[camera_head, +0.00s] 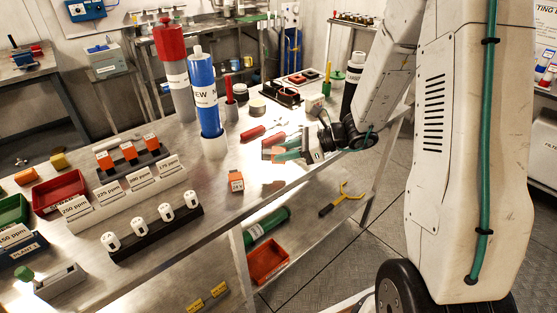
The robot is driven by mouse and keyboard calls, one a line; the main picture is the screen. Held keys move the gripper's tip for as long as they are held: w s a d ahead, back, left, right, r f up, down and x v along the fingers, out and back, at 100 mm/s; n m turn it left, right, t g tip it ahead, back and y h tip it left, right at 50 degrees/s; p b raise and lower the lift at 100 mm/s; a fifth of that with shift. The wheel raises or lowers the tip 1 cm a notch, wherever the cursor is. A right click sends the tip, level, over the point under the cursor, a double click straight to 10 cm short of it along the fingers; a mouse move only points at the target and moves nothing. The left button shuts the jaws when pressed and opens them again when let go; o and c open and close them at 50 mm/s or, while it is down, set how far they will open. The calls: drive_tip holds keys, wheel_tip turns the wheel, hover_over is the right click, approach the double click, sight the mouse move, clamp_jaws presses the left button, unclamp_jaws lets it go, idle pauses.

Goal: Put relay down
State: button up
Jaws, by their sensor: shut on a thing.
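My gripper (287,153) is over the front edge of the steel bench, with teal on its fingers. It is shut on a small orange relay (268,154), partly hidden by the fingers. I cannot tell whether the relay touches the bench. Another orange relay-like block (236,181) with a pale label stands on the bench to the left, apart from my gripper. Several similar orange blocks (130,151) sit in a dark rack farther left.
A blue cylinder (203,85) and a red-topped grey cylinder (171,60) stand behind. Red-handled tools (253,133) lie near my gripper. White labelled blocks (139,182) and a black holder of white cartridges (155,229) stand left. Bare bench surrounds the lone orange block.

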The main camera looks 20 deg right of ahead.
drive_tip(key=shift+w+a, duration=0.7)
drive_tip(key=shift+a, duration=0.1)
drive_tip(key=shift+f, duration=1.8)
drive_tip(key=shift+f, duration=0.15)
drive_tip(key=o, duration=1.1)
